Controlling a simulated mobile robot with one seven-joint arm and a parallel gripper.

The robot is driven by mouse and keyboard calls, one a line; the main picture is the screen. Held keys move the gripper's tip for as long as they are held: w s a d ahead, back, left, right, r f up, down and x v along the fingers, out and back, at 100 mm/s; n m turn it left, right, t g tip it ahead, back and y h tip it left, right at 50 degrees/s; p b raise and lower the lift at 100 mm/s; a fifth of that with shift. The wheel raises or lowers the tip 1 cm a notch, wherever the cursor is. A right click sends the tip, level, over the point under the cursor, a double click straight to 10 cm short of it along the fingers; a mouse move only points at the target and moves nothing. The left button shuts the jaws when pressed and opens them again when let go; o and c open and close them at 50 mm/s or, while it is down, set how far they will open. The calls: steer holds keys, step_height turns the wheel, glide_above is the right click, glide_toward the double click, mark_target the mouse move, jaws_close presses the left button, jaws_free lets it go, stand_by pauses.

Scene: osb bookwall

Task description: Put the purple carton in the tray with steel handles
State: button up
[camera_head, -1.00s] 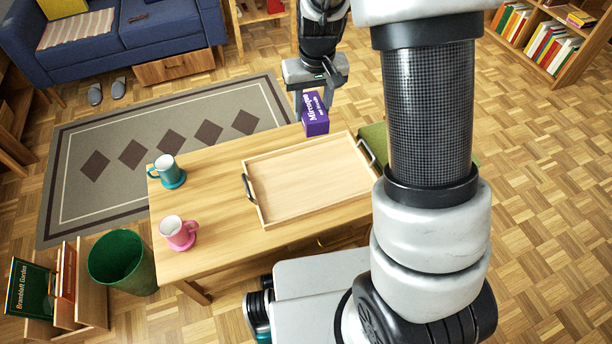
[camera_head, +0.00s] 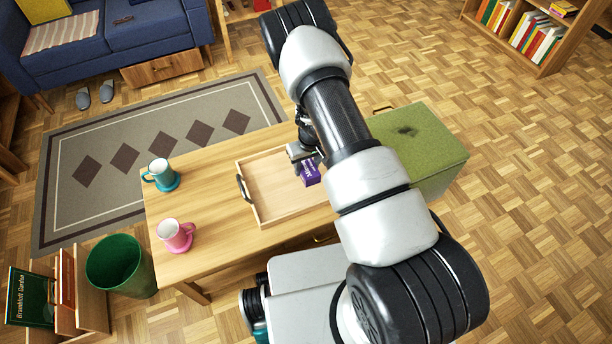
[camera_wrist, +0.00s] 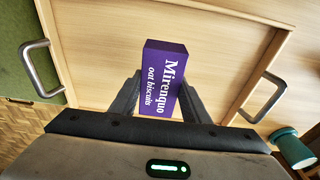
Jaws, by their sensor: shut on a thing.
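The purple carton (camera_wrist: 165,78), lettered "Mirenquo oat biscuits", is between the two fingers of my gripper (camera_wrist: 158,100) in the wrist view. My gripper is shut on it. The carton also shows in the head view (camera_head: 309,173), over the tray's floor, partly hidden by my arm. The wooden tray (camera_head: 262,217) lies on the table and has a steel handle at each end. Both handles show in the wrist view, the left one (camera_wrist: 40,70) and the right one (camera_wrist: 265,98). I cannot tell whether the carton touches the tray floor.
A teal mug (camera_head: 161,174) and a pink mug (camera_head: 175,235) stand on the left part of the wooden table (camera_head: 212,215). A green-topped box (camera_head: 425,140) is right of the table. A green bin (camera_head: 120,267) stands on the floor at left.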

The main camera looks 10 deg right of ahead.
steer(key=shift+f+b, duration=0.5)
steer(key=shift+f, duration=2)
steer(key=shift+f+b, duration=0.2)
steer(key=shift+b, duration=0.1)
steer(key=o, duration=1)
